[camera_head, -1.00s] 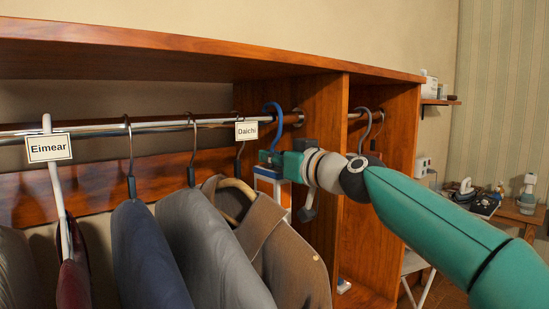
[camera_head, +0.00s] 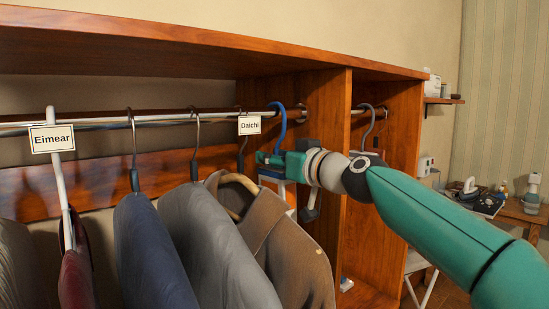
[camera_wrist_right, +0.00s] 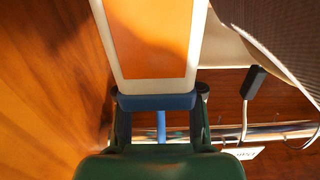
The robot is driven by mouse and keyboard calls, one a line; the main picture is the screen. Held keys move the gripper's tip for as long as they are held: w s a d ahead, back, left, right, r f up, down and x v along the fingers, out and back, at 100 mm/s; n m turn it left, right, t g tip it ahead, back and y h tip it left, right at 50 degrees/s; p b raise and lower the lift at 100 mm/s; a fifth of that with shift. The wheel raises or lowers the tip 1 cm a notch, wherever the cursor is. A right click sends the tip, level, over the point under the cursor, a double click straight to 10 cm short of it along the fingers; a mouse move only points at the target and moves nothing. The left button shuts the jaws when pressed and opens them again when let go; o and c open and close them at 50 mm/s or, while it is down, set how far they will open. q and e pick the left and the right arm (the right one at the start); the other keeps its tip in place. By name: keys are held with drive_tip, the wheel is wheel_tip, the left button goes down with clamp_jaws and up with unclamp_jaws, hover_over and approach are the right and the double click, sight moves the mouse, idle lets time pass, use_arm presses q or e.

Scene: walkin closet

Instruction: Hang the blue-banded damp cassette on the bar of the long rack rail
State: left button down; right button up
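The damp cassette shows in the wrist view as a white-framed orange panel (camera_wrist_right: 155,40) with a blue band (camera_wrist_right: 156,101) at its end. Its blue hook (camera_head: 281,122) rises above my right gripper (camera_head: 283,160) in the head view. The right gripper is shut on the cassette at the band end; its fingers also show in the wrist view (camera_wrist_right: 160,125). The long rack rail (camera_head: 210,113) runs at the height of the hook's curve. The hook's top is slightly above the bar; whether it touches the bar is unclear. My left gripper is out of view.
Garments on hangers, including a brown jacket (camera_head: 285,245) and a grey one (camera_head: 215,245), hang left of the cassette. A "Daichi" tag (camera_head: 249,125) is close by. A wooden divider (camera_head: 333,160) stands just right of the hook, under the shelf (camera_head: 180,55).

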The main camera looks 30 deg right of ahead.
drive_tip(key=shift+s, duration=0.1)
drive_tip(key=s+d, duration=0.1)
drive_tip(key=s, duration=1)
drive_tip(key=shift+s, duration=0.4)
